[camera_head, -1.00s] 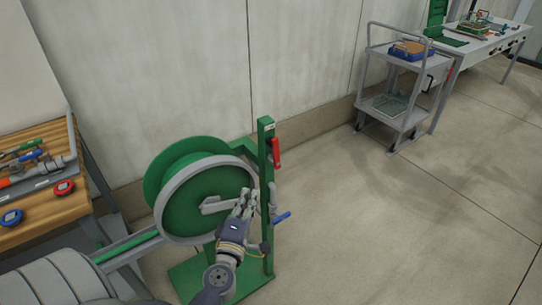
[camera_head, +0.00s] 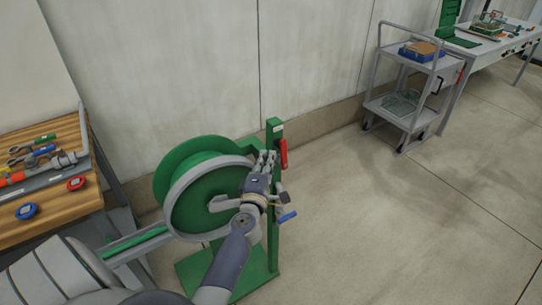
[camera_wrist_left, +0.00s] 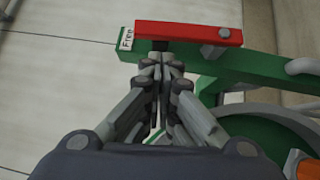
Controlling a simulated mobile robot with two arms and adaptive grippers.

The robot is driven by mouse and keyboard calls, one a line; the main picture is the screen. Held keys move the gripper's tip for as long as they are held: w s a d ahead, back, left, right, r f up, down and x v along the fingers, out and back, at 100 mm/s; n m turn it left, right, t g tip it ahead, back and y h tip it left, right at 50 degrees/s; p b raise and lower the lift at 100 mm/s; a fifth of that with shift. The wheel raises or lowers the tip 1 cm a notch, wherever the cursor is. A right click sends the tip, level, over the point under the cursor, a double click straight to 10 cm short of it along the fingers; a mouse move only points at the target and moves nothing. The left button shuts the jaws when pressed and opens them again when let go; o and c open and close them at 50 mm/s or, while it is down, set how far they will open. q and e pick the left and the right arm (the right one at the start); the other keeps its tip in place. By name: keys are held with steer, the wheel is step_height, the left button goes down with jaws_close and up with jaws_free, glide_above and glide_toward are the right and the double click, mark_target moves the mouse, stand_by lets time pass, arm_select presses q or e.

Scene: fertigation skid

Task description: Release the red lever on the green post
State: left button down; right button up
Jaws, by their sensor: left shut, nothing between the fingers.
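The red lever (camera_head: 284,153) hangs along the right side near the top of the green post (camera_head: 274,225). In the left wrist view the red lever (camera_wrist_left: 190,33) lies across the top of the picture, with a grey pivot bolt near its right part. A white label reading "Free" (camera_wrist_left: 127,38) sits on the green post's end beside it. My left gripper (camera_head: 266,158) is at the upper post, just left of the lever. Its shut, empty fingertips (camera_wrist_left: 160,65) are close below the lever in the wrist view; contact cannot be told. My right gripper is not in view.
A green reel (camera_head: 190,190) with a grey rim stands left of the post. A blue handle (camera_head: 288,217) sticks out lower on the post. A wooden bench (camera_head: 60,190) with tools is at left. A grey cart (camera_head: 410,105) stands at the back right. The floor at right is clear.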

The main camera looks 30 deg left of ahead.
mark_target(281, 152)
arm_select(q)
steer(key=shift+w+d+r, duration=0.1)
steer(key=shift+w+d, duration=0.25)
steer(key=shift+w, duration=0.3)
steer(key=p, duration=0.3)
steer(key=w+r+m+g+p, duration=0.1)
steer(key=p, duration=0.2)
steer(key=shift+w+d, duration=0.15)
steer(key=shift+d, duration=0.15)
steer(key=shift+h, duration=0.4)
